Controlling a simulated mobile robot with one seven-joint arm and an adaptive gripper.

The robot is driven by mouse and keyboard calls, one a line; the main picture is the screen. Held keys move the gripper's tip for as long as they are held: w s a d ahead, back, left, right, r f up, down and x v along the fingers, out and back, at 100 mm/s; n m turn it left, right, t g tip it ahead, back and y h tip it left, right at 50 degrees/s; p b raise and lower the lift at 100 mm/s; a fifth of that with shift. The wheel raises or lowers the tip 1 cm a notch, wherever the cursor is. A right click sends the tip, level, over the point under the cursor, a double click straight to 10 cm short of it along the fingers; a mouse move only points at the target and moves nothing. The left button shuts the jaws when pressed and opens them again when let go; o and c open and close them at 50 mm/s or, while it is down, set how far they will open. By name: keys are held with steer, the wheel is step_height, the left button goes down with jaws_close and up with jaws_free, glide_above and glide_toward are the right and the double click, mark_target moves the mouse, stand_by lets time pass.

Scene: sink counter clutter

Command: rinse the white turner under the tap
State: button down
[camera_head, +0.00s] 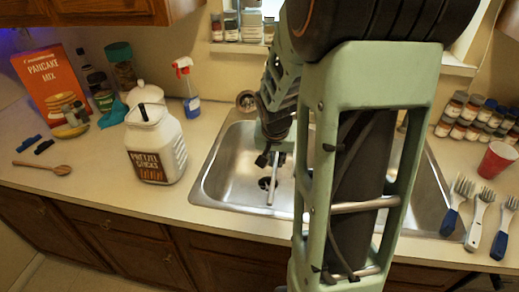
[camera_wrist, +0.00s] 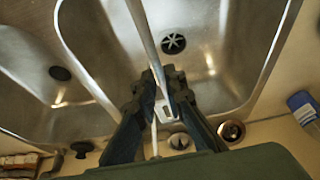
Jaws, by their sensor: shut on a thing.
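A small white part shows between the fingers in the wrist view. The steel sink (camera_head: 222,178) has two basins.
A white pretzel jar (camera_head: 157,145) and a spray bottle (camera_head: 188,92) stand left of the sink. Several spice jars (camera_head: 470,118), a red cup (camera_head: 496,160) and fork-like utensils (camera_head: 479,220) are on the right. The counter's front left is mostly clear.

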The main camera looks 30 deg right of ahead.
steer(key=w+d+f+p, duration=0.1)
steer(key=w+d+f, duration=0.1)
steer(key=d, duration=0.5)
steer(key=shift+w+d+p, duration=0.2)
steer(key=shift+w+p, duration=0.2)
steer(key=shift+w, duration=0.25)
steer(key=s+a+b, duration=0.3)
steer(key=s+a, duration=0.1)
steer(key=a, duration=0.1)
steer(key=shift+a+b, duration=0.35)
stand_by(0.6)
stand_by(0.7)
step_height(320, 180, up, 5)
steer(key=p, duration=0.2)
glide_above(276, 164)
steer(key=s+a, duration=0.1)
steer(key=s, duration=0.1)
steer(key=shift+a, duration=0.1)
